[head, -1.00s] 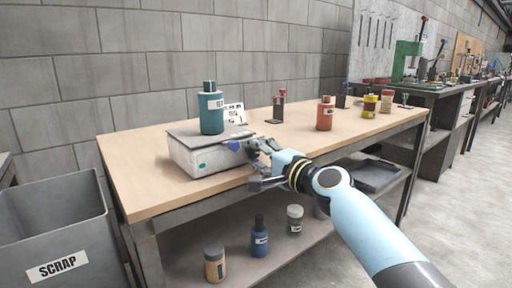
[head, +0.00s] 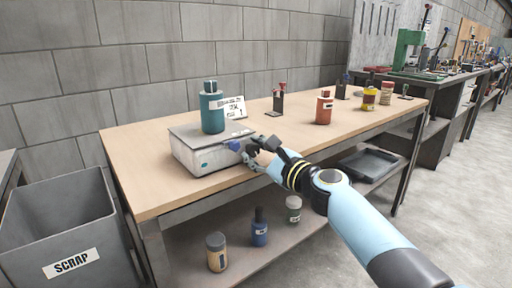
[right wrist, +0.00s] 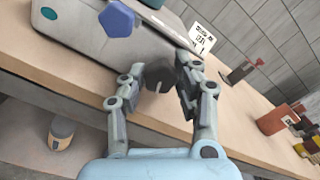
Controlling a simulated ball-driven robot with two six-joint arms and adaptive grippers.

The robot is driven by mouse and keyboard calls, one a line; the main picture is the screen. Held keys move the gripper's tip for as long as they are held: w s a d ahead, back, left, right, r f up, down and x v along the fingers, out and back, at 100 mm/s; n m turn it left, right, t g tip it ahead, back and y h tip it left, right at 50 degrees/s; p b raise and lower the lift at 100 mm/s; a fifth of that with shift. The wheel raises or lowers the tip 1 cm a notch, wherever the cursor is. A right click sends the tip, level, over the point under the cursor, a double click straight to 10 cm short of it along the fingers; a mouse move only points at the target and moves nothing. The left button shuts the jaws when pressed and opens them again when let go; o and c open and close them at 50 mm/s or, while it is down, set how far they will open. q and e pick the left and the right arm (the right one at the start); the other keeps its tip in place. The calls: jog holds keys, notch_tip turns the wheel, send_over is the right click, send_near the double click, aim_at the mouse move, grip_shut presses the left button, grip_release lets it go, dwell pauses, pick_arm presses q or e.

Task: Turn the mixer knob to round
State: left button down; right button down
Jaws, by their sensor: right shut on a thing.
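The mixer (head: 200,160) is a light grey box with a dark top plate at the front left of the bench. A teal bottle (head: 212,112) stands upright on it. Its front has a blue pentagon knob (right wrist: 118,20) and, beside it, a dark grey knob (right wrist: 157,78). My right gripper (right wrist: 160,72) is at the mixer's front right, with its fingers on either side of the dark knob and shut on it. In the head view the gripper (head: 257,154) hides that knob. The blue knob (head: 234,145) is left of the fingers. My left gripper is out of view.
A white printed card (head: 234,108) stands behind the mixer. An orange bottle (head: 324,108) and a yellow bottle (head: 369,97) stand farther right on the bench. A dark stand with a red top (head: 279,101) is between. A scrap bin (head: 60,220) is at left.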

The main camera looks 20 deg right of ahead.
jog(key=m+p, duration=0.2)
jog(key=m, duration=0.4)
jog(key=shift+f, duration=0.1)
jog(key=shift+m, duration=0.3)
dwell(0.3)
jog(key=c, duration=0.9)
grip_release()
jog(key=shift+c, duration=0.2)
jog(key=v, duration=1.2)
